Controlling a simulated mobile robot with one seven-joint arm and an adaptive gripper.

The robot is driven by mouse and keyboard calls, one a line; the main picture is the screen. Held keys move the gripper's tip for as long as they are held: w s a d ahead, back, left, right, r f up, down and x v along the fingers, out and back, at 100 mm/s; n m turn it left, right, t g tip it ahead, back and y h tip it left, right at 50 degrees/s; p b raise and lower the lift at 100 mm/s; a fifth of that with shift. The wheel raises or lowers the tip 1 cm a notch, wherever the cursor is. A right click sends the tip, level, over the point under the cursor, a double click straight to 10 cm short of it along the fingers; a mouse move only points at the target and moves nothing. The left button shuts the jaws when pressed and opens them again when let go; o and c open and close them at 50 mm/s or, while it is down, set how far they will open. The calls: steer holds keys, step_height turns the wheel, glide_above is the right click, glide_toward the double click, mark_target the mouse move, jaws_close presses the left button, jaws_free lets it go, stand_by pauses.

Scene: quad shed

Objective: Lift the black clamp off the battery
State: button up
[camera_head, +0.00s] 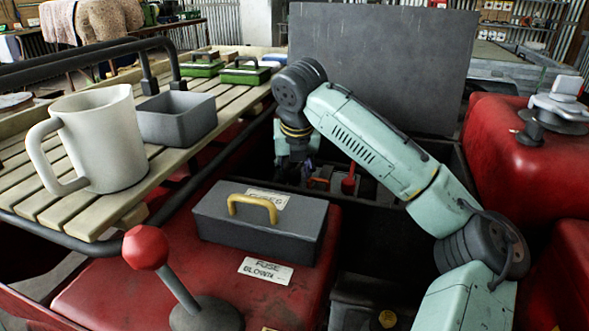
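The dark battery compartment (405,155) lies open behind the grey box, under my arm. Red parts (348,181) show inside it, likely at the battery, whose body is mostly lost in shadow. I cannot make out the black clamp; it may be behind my wrist or in the dark. My gripper (303,170) points down into the left side of the compartment, just left of the red parts. Its fingers are dark and small here, so I cannot tell whether they are open, shut or touching anything.
A grey fuse box (260,228) with a yellow handle stands in front, on red bodywork. A red-knobbed lever (146,248) is at front left. A slatted rack (90,195) holds a white mug (100,140) and grey tray (178,118). A dark raised panel (385,60) stands behind.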

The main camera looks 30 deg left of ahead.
jaws_close()
stand_by(0.6)
